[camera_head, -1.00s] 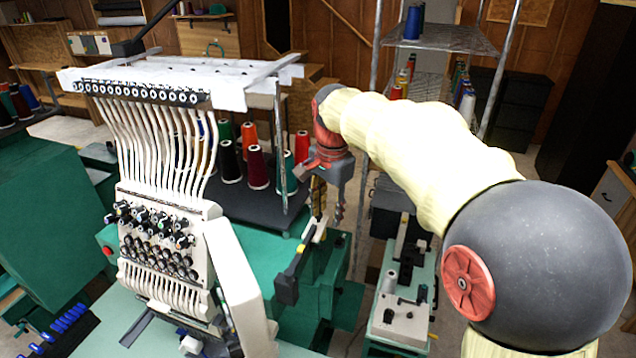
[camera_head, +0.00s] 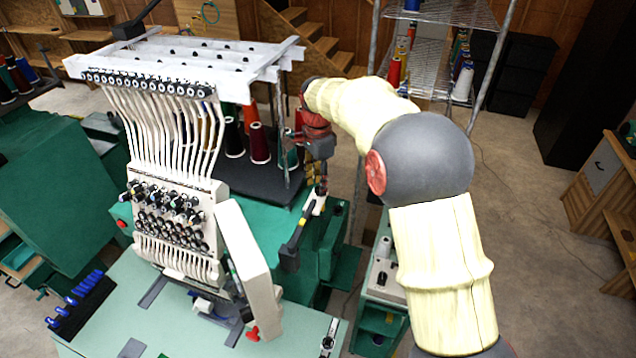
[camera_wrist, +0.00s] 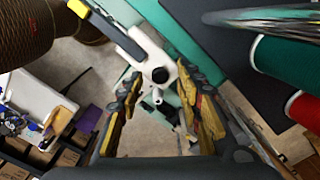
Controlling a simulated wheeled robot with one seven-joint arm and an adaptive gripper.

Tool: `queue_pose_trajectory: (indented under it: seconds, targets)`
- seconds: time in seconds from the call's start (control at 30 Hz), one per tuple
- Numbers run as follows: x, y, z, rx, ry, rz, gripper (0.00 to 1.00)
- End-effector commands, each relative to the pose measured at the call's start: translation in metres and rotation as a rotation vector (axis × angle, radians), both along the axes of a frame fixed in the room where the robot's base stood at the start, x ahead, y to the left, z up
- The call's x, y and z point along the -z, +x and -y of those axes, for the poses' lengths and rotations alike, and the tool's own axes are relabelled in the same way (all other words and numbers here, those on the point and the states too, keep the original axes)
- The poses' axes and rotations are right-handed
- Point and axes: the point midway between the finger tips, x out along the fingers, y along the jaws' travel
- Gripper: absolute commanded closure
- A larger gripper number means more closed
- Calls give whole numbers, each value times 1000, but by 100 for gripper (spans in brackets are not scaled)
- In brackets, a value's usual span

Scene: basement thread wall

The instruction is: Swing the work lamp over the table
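What looks like the work lamp is a slim dark arm with a yellow mark (camera_head: 300,230), running from a white joint (camera_head: 316,203) down to a dark block at its lower end (camera_head: 289,257). My gripper (camera_head: 318,183) points down just above the white joint. In the wrist view, my gripper's yellow-and-black fingers (camera_wrist: 165,98) are apart. The white joint (camera_wrist: 148,58) shows ahead between and beyond them; I cannot tell whether they touch it. The dark arm (camera_wrist: 93,22) runs to upper left.
The white embroidery head (camera_head: 175,210) stands left of the lamp. Thread cones (camera_head: 258,143) stand on a dark shelf (camera_head: 265,180) close behind my gripper, beside a metal post (camera_head: 282,130). A wire rack (camera_head: 450,12) stands behind.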

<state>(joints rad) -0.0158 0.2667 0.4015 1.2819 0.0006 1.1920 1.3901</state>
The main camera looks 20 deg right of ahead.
Motion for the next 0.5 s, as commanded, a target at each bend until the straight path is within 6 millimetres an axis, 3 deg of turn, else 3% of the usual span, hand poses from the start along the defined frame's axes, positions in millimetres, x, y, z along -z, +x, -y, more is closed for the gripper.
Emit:
queue_pose_trajectory:
  seconds: [0.4,0.5]
  targets:
    - [10,0,0,-1,0,1,64]
    - [10,0,0,-1,0,1,70]
